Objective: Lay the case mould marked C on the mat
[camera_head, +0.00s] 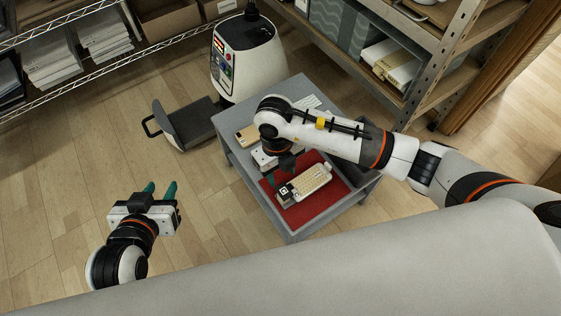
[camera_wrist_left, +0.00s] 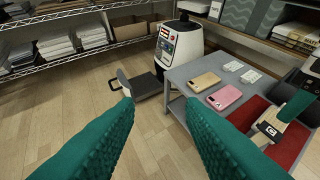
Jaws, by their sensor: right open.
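The case mould (camera_head: 311,183) is a long cream block with a black-and-white mark at its left end; I cannot read the letter. It appears to lie on the red mat (camera_head: 299,217) on the grey table, and its marked end also shows in the left wrist view (camera_wrist_left: 267,131). My right gripper (camera_head: 279,172) is open with its teal fingers just beside and above the mould's left end; whether they touch it is unclear. My left gripper (camera_head: 160,189) is open and empty, out over the floor left of the table; its teal fingers frame the left wrist view (camera_wrist_left: 160,112).
A gold case (camera_wrist_left: 205,81) and a pink case (camera_wrist_left: 224,97) lie on the table, with white pieces (camera_wrist_left: 233,66) behind. A white machine (camera_head: 247,60) with an open dark plate (camera_head: 187,122) stands beyond. Shelves line the back. Floor around my left gripper is clear.

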